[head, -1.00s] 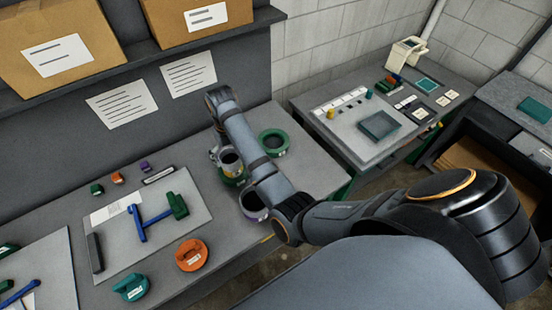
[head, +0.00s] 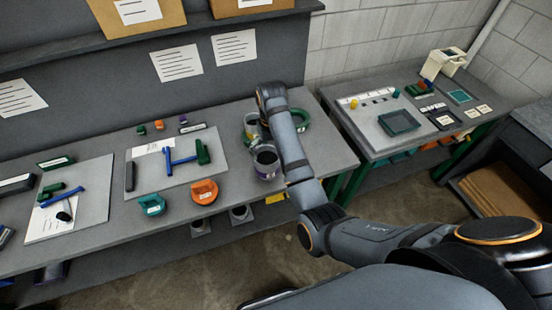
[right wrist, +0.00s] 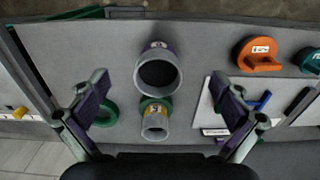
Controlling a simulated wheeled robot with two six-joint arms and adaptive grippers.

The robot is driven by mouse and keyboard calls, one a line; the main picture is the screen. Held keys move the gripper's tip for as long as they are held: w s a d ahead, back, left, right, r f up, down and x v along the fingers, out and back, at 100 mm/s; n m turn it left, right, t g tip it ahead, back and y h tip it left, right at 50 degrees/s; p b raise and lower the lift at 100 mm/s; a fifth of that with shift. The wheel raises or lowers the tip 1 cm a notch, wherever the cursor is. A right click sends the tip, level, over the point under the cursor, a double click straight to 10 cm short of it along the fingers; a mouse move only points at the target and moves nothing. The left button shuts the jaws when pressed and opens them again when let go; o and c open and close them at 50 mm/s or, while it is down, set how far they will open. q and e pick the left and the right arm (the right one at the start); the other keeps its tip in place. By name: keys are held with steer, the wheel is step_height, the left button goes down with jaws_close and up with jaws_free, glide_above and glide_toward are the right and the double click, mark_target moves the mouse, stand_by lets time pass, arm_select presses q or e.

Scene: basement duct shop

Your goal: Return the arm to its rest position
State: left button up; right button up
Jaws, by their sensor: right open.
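My right arm reaches in from the right in the head view, its wrist (head: 272,97) above the back of the workbench. In the right wrist view my right gripper (right wrist: 158,82) is open and empty, its two purple-padded fingers wide apart. A large grey cup with a purple band (right wrist: 158,72) and a smaller one with a green and yellow band (right wrist: 155,122) stand below, between the fingers in the picture, apart from them. In the head view the purple-banded cup (head: 266,165) is beside the forearm. The fingers are mostly hidden there. My left gripper is not in view.
A green ring (head: 302,122) lies right of the arm. An orange handled disc (head: 204,192), a teal one (head: 152,205) and a board with blue and green tools (head: 140,183) lie to the left. A second table (head: 370,135) stands at the right, with floor between.

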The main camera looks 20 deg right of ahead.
steer(key=shift+w+f, duration=0.2)
steer(key=shift+w, duration=0.15)
steer(key=shift+s+r, duration=0.1)
steer(key=shift+s, duration=0.05)
steer(key=s+d+f+b, duration=0.2)
steer(key=s+f, duration=0.2)
steer(key=f, duration=0.9)
steer(key=s+d+f+b, duration=0.1)
steer(key=s+f+b, duration=0.25)
steer(key=f, duration=0.85)
steer(key=s+d+f+b, duration=0.2)
steer(key=s+f, duration=0.3)
steer(key=f, duration=0.8)
steer(key=s+d+f+b, duration=0.2)
steer(key=s+f, duration=0.5)
steer(key=s, duration=0.3)
steer(key=s+d+f+b, duration=0.1)
steer(key=s+d+f, duration=0.2)
steer(key=s+f, duration=0.4)
steer(key=s+d+f+t+b, duration=0.1)
steer(key=s+f, duration=0.5)
steer(key=s, duration=0.8)
steer(key=shift+d+f+h+b, duration=0.4)
steer(key=shift+d+b, duration=0.4)
steer(key=shift+d, duration=0.35)
